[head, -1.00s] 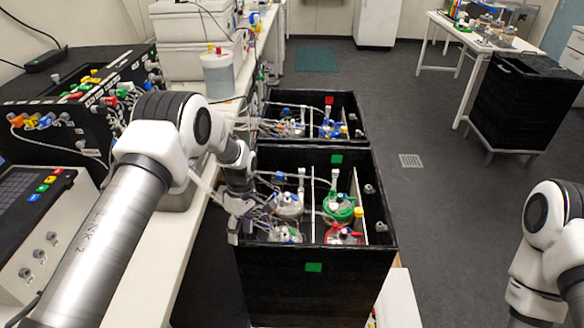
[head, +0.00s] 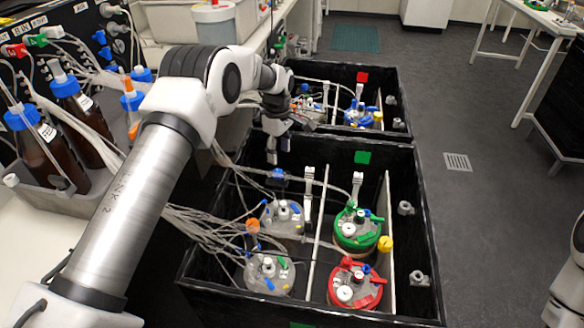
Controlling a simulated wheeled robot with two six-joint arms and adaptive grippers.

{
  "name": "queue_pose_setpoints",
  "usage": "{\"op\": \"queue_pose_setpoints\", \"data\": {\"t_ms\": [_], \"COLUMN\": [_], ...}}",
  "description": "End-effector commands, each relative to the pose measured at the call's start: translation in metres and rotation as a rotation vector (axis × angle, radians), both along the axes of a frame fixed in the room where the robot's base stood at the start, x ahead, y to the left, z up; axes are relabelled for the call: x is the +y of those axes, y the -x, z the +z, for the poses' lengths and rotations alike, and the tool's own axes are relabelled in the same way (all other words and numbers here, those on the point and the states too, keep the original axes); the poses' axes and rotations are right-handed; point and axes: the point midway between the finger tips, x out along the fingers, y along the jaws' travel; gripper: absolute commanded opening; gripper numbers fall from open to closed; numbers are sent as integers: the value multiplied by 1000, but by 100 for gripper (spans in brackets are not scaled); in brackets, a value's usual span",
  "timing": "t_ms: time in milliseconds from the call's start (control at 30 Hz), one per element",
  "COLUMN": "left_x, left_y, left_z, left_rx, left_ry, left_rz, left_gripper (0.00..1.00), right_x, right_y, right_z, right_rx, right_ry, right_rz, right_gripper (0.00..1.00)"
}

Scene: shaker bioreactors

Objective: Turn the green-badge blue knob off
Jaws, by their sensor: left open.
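The black box with the green badge (head: 362,157) on its far wall fills the lower middle of the head view. A small blue knob (head: 278,174) sits inside it near the far left corner, among pale tubing. My left gripper (head: 278,152) is open and empty at the far left part of this box, just beyond and above the blue knob. I cannot tell its exact height, and no contact shows. Whether the knob is on or off is too small to tell. Only part of my right arm shows at the right edge; its gripper is out of view.
The box holds several vessels, including a green-lidded one (head: 357,229) and a red-lidded one (head: 355,283), plus a yellow knob (head: 385,243). A red-badged box (head: 388,82) stands behind. Brown bottles (head: 42,150) stand in a grey tray at left. Floor at right is clear.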

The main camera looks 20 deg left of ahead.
Motion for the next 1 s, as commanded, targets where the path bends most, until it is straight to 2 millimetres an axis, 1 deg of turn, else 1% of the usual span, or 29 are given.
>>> {"op": "queue_pose_setpoints", "data": {"t_ms": [67, 167, 400, 500, 600, 767, 800, 867, 900, 933, 967, 1000], "left_x": [1, 1, 0, 0, 0, 0, 0, 0, 0, 0, 0, 0], "left_y": [-1, -1, 0, 0, 0, 0, 0, 0, 0, 0, 0, 1], "left_z": [-2, -12, -59, -71, -75, -75, -75, -75, -75, -75, -75, -75], "left_rx": [-4, -3, -2, -3, -5, -5, -5, -4, -4, -4, -4, -4], "left_ry": [-1, -1, -1, -1, 0, 0, 0, -1, -1, 0, 0, 0], "left_rz": [1, 1, 1, 1, 1, 0, 0, 0, 0, 0, 0, 0], "left_gripper": [55, 55, 55, 55, 55, 55, 48, 27, 13, 2, 0, 0], "right_x": [0, 0, 0, 0, 0, 0, 0, 0, 0, 0, 0, 0], "right_y": [1, 1, 1, 1, 1, 1, 1, 1, 1, 1, 1, 1], "right_z": [-1, 3, 6, 6, 6, 6, 6, 6, 6, 6, 6, 6], "right_rx": [2, 2, 2, 2, 1, 2, 2, 2, 2, 2, 2, 2], "right_ry": [0, 0, 0, 0, 0, 0, 0, 0, 0, 0, 0, 0], "right_rz": [0, 0, 0, 0, 0, 0, 0, 0, 0, 0, 0, 0], "right_gripper": [0, 0, 0, 0, 0, 0, 0, 0, 0, 0, 0, 0]}}
